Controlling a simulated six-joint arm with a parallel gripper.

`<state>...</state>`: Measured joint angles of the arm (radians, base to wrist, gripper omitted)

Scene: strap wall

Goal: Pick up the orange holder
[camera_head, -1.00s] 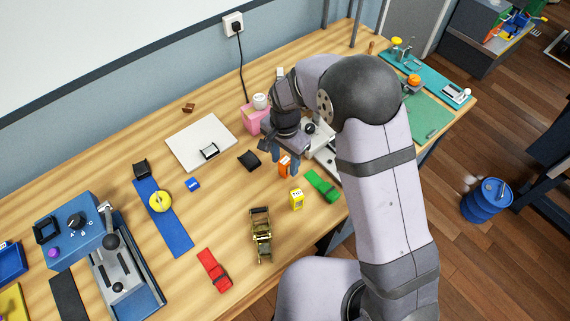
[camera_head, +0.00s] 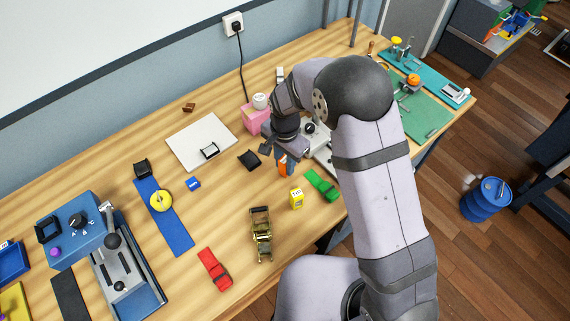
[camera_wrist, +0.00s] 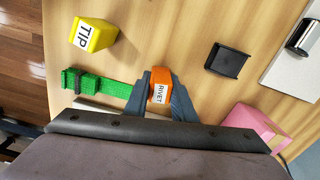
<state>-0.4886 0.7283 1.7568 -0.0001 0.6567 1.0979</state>
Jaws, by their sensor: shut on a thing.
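The orange holder (camera_wrist: 161,77), with a white label reading "RIVET", is between the two blue-grey fingers of my gripper (camera_wrist: 160,82) in the wrist view. The fingers touch its sides and are shut on it. In the head view my gripper (camera_head: 279,160) is low over the table, and only a small part of the orange holder (camera_head: 283,169) shows beside a finger. Whether the holder touches the table or is slightly above it, I cannot tell.
A green strap (camera_head: 322,185) and a yellow "TIP" box (camera_head: 296,198) lie close by. A black buckle (camera_head: 249,160), a pink box (camera_head: 254,120) and a white board (camera_head: 200,135) are to the left. A ratchet (camera_head: 261,235) lies in front.

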